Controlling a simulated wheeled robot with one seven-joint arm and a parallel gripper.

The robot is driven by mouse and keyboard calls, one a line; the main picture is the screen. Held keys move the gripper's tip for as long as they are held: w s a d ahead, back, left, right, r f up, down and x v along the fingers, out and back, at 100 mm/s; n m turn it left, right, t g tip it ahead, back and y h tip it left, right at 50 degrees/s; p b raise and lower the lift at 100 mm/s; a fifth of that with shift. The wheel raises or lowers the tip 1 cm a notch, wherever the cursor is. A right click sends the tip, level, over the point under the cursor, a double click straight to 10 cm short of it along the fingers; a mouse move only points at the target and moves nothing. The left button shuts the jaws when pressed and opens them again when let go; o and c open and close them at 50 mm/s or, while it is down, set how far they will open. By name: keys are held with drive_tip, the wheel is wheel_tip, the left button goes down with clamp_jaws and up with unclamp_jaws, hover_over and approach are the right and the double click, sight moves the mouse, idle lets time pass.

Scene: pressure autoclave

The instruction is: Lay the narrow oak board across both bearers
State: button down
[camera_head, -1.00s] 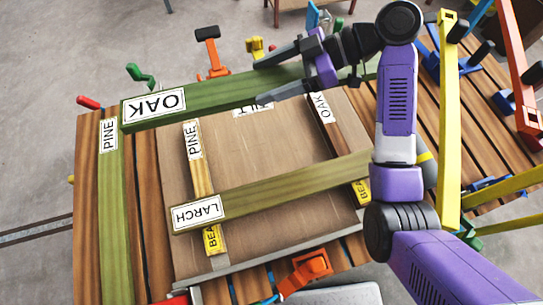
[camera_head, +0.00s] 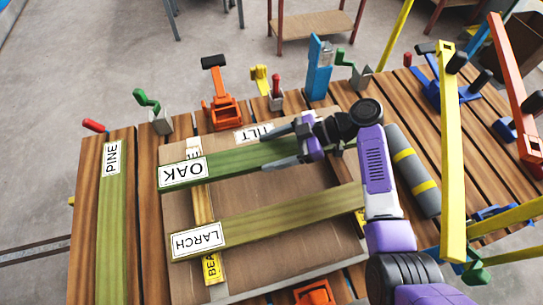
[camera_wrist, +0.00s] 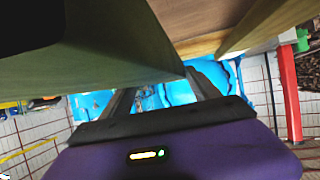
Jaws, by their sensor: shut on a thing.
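The green oak board (camera_head: 245,158), labelled OAK at its left end, is in my gripper (camera_head: 269,148), whose fingers straddle it near its right part. It passes over the left bearer (camera_head: 203,205) and lies roughly parallel to the larch board (camera_head: 280,212). I cannot tell whether it touches the bearer. The larch board crosses the left bearer and reaches the right bearer (camera_head: 360,217), which is mostly hidden by the board and my arm. The held board also fills the upper left of the wrist view (camera_wrist: 100,85).
A pine board (camera_head: 112,220) lies at the left of the slatted table. A brown panel (camera_head: 280,185) lies under the bearers. Orange (camera_head: 222,108), green and blue clamps line the far edge. A yellow bar (camera_head: 453,150) and a grey cylinder (camera_head: 412,170) stand or lie right of my arm.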

sight(295, 150)
drive_tip(key=shift+f, duration=1.8)
drive_tip(key=shift+c, duration=0.7)
unclamp_jaws()
drive_tip(key=shift+d, duration=0.1)
drive_tip(key=b+v, duration=0.1)
drive_tip(key=v, duration=0.6)
drive_tip(key=shift+d, duration=0.15)
